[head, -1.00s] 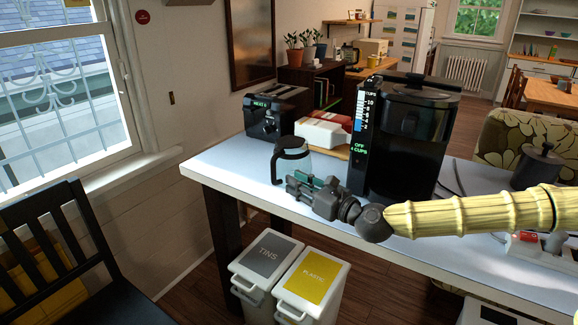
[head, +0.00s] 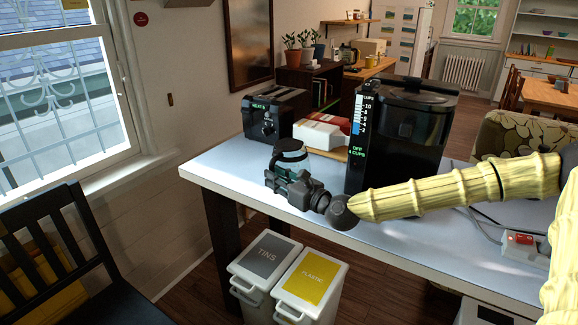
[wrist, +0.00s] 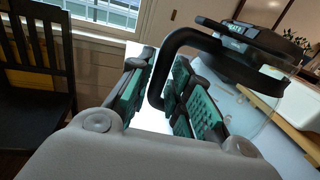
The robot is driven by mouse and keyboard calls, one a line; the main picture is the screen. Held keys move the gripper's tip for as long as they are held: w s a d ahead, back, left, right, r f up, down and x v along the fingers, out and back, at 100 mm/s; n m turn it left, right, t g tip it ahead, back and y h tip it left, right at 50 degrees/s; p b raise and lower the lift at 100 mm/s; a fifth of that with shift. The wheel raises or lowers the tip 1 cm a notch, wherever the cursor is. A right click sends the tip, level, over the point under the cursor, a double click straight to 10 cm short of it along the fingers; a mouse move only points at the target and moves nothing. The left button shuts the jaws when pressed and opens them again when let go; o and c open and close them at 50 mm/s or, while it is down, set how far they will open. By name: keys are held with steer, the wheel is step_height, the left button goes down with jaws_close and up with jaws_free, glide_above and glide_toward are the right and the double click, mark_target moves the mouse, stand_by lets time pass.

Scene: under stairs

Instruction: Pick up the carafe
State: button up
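The carafe (head: 291,148) stands on the pale tabletop, with a black lid and clear glass body. In the head view my gripper (head: 274,180) is in front of it and hides its handle and lower body. In the wrist view the black carafe handle (wrist: 158,75) reaches down between my two green-padded fingers (wrist: 156,95). A gap shows between the fingers, so my gripper looks open around the handle. The glass body (wrist: 245,115) is to the right, beyond the right finger. Whether a pad touches the handle is unclear.
A black coffee maker (head: 410,130) stands close to the right of the carafe. A black toaster (head: 272,115) and a red-and-white box (head: 322,132) on a wooden board are behind. Two bins (head: 305,285) stand below the table's front edge. A dark chair (head: 60,240) is at left.

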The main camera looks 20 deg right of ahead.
steer(key=shift+x, duration=0.95)
jaws_close()
steer(key=shift+r, duration=0.1)
